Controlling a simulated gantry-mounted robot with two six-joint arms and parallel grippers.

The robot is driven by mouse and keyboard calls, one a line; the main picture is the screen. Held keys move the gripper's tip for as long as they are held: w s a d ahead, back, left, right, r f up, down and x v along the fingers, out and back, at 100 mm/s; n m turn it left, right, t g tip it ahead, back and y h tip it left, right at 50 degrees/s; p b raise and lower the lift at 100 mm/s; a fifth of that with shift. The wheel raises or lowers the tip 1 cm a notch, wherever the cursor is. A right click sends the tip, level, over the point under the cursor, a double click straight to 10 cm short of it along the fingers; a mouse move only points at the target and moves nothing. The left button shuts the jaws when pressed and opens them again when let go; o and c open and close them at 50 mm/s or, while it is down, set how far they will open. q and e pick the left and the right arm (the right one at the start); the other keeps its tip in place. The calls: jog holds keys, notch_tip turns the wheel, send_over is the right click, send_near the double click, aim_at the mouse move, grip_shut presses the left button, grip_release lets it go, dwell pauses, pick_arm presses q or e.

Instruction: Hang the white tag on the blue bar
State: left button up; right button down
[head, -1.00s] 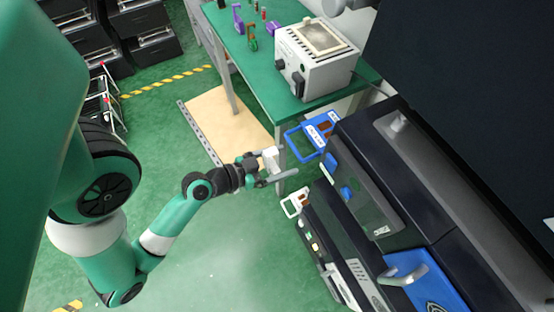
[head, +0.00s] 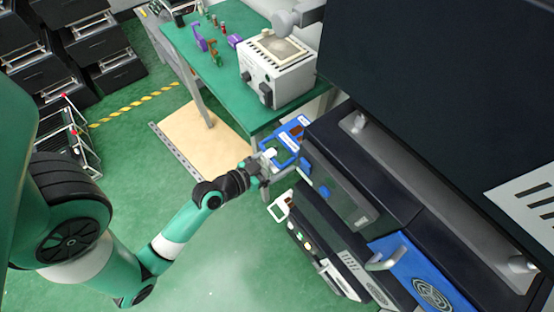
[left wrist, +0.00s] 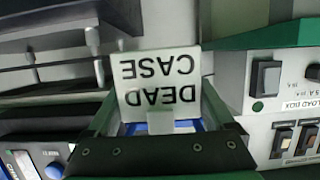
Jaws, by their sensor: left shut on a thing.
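The white tag (left wrist: 158,82) is in the left wrist view between the fingers of my left gripper (left wrist: 165,125). Its black letters, "DEAD CASE", appear upside down. In the head view, my left gripper (head: 262,168) is shut on the tag (head: 270,154), right at the blue bar (head: 280,131), a loop standing out from the dark machine. Blue also shows below the tag in the left wrist view. I cannot tell whether tag and bar touch. My right gripper is not in view.
A white-framed loop (head: 279,207) stands out from the machine below the blue one. The dark machine (head: 385,165) fills the right side. A green table (head: 225,88) with a grey box (head: 277,72) stands behind.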

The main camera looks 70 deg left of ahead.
aim_at(266, 167)
pick_arm(q)
jog(key=o, duration=1.1)
jog(key=v, duration=0.4)
jog(key=b+v, duration=0.1)
jog(key=v, duration=0.3)
jog(key=shift+s+f, duration=0.2)
jog(key=shift+s, duration=0.1)
jog(key=p+v, duration=0.2)
jog(key=v, duration=0.1)
jog(key=shift+w+d+r, duration=0.1)
jog(key=shift+r, duration=0.2)
